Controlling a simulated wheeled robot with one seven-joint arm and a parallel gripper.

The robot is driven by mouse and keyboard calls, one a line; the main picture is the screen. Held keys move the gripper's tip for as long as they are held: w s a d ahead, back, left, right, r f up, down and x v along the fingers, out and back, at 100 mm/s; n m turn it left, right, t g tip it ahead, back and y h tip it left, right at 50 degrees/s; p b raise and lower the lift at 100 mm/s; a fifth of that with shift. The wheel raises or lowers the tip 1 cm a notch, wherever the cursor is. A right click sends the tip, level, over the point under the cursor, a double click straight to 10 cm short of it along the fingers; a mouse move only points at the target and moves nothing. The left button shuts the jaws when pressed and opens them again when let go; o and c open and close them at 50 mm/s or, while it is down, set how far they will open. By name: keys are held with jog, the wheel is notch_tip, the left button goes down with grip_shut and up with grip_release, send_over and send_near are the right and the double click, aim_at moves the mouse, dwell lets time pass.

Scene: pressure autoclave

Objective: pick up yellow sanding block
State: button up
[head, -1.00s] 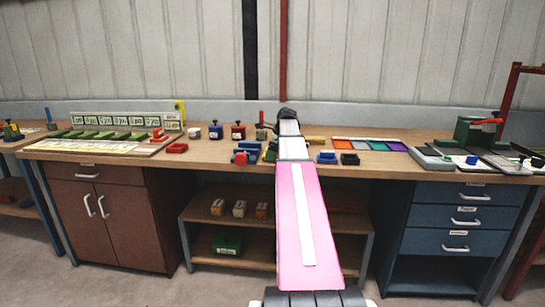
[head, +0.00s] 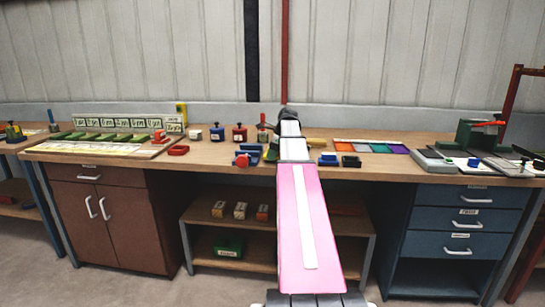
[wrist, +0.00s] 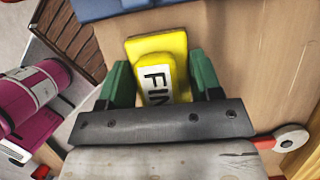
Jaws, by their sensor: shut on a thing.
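The yellow sanding block (wrist: 158,50) shows in the wrist view, with a white label reading "FIN" in part. My gripper (wrist: 163,85) has its two green fingers on either side of the block's raised yellow part and is shut on it. The wider yellow base lies beyond the fingertips, over the wooden bench top. I cannot tell whether the block touches the bench.
On the bench (head: 215,155), a blue vise-like tool (head: 247,155) stands left of my arm. Small blue (head: 328,159) and black (head: 351,161) blocks lie to the right, before a row of coloured sheets (head: 370,147). A green machine (head: 478,137) stands far right.

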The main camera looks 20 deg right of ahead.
notch_tip(320, 180, up, 3)
jog(key=shift+w+f, duration=0.1)
jog(key=s+a+r, duration=0.2)
jog(key=a+r, duration=0.5)
jog(key=a, duration=0.4)
jog(key=shift+a, duration=0.3)
jog(key=shift+o, duration=0.7)
